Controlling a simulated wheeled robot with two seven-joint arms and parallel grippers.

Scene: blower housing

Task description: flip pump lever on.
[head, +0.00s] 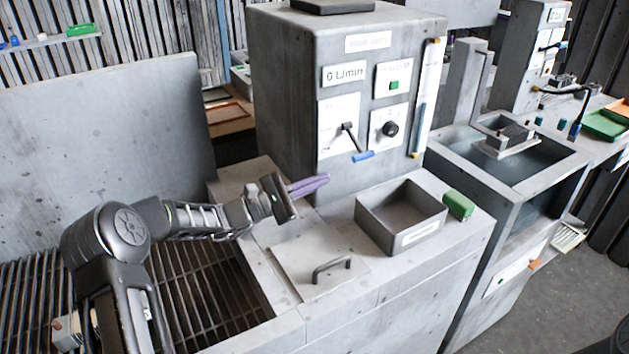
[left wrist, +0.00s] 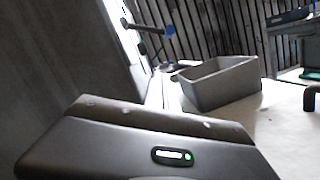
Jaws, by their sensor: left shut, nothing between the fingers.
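The pump lever (head: 355,143) is a dark bar with a blue grip, on a white plate on the front of the grey pump housing (head: 285,100). Its grip hangs low, down and to the right of the pivot. It also shows in the left wrist view as a dark rod with a blue end (left wrist: 169,30). My left gripper (head: 325,180), with purple fingers, is shut and empty. In the head view it is left of and below the lever, apart from it. My right gripper is not in view.
The display (head: 345,74) reads 0 L/min. A black knob (head: 390,129) is right of the lever. An open grey bin (head: 417,236) and a green block (head: 459,205) stand on the ledge below. A handled lid (head: 300,262) lies nearer, beside a slatted grate (head: 205,300).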

